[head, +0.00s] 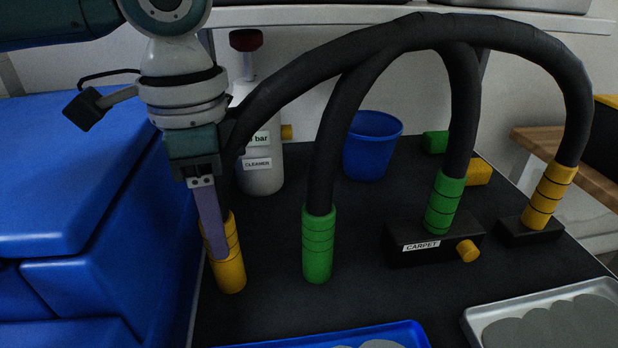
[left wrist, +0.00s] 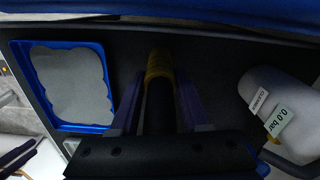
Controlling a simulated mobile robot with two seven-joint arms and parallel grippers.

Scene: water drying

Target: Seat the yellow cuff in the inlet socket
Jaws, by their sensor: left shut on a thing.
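My left gripper (head: 209,222) is shut on the yellow cuff (head: 229,276) at the left end of a black hose. The cuff is nearly upright, its lower end at or just above the dark mat; I cannot tell if it touches. In the left wrist view the yellow cuff (left wrist: 160,64) lies between the purple fingers of my left gripper (left wrist: 158,100). The hose's other end has a yellow cuff (head: 549,197) in a small black block (head: 530,232) at the right. No socket labelled inlet can be read. A purple finger-like part, probably my right gripper (left wrist: 17,157), shows at the wrist view's edge.
A green cuff (head: 318,245) stands close right of the yellow one. A white cleaner tank (head: 262,178) and blue bucket (head: 371,146) stand behind. A blue tray (head: 405,333) and metal tray (head: 485,315) lie in front.

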